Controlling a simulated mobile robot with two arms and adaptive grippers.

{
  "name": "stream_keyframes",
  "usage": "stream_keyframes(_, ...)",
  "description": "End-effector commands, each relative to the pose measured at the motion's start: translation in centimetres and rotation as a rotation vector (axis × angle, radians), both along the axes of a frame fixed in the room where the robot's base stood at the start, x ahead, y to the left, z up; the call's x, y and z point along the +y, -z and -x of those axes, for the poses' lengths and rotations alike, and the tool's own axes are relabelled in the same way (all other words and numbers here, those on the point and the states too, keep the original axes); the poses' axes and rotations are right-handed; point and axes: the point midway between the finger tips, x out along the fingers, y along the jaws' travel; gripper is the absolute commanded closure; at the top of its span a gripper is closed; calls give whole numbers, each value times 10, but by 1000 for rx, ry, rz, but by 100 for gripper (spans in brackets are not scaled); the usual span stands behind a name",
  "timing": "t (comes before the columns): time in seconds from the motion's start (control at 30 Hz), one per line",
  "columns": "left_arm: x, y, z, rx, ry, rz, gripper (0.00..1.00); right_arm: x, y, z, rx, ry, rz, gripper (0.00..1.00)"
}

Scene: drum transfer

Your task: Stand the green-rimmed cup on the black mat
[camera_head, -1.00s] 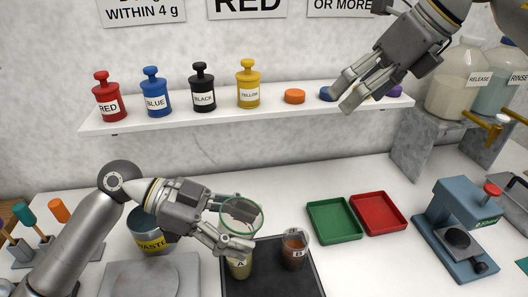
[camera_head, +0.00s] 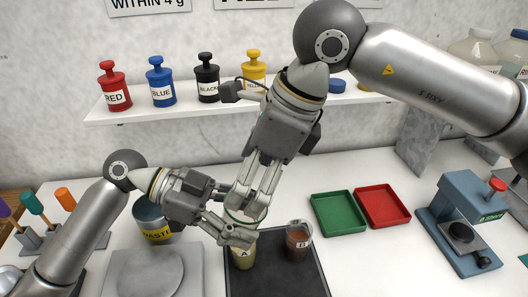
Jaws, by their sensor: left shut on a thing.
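The green-rimmed cup (camera_head: 246,214) is clear and mostly hidden behind the fingers of both grippers. My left gripper (camera_head: 238,234) is shut on it and holds it above the far left part of the black mat (camera_head: 274,279). My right gripper (camera_head: 251,205) points down from above. Its fingers are apart at the cup's rim, and I cannot tell whether they grip it. Cup A (camera_head: 244,259), with yellowish contents, stands on the mat below the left gripper, partly covered. Cup B (camera_head: 298,243), with brown contents, stands on the mat to the right.
A WASTE container (camera_head: 155,229) and a grey plate device (camera_head: 155,275) are at the left. A green tray (camera_head: 338,213) and red tray (camera_head: 382,206) lie right of the mat, then a blue press (camera_head: 463,225). A shelf with labelled bottles runs behind. The mat's near part is clear.

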Motion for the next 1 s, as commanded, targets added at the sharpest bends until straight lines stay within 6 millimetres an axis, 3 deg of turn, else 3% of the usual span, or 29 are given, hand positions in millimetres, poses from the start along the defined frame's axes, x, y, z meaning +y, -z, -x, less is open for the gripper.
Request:
stream_keyframes(0.1,0,0,0,0,0,0,67,8,21,-1,1,1,1,12)
stream_keyframes(0.3,0,0,0,0,0,0,67,18,43,-2,2,1,0,12)
stream_keyframes(0.7,0,0,0,0,0,0,67,21,50,-2,-1,3,-1,12)
stream_keyframes(1.0,0,0,0,0,0,0,67,20,50,-2,-1,3,-1,48)
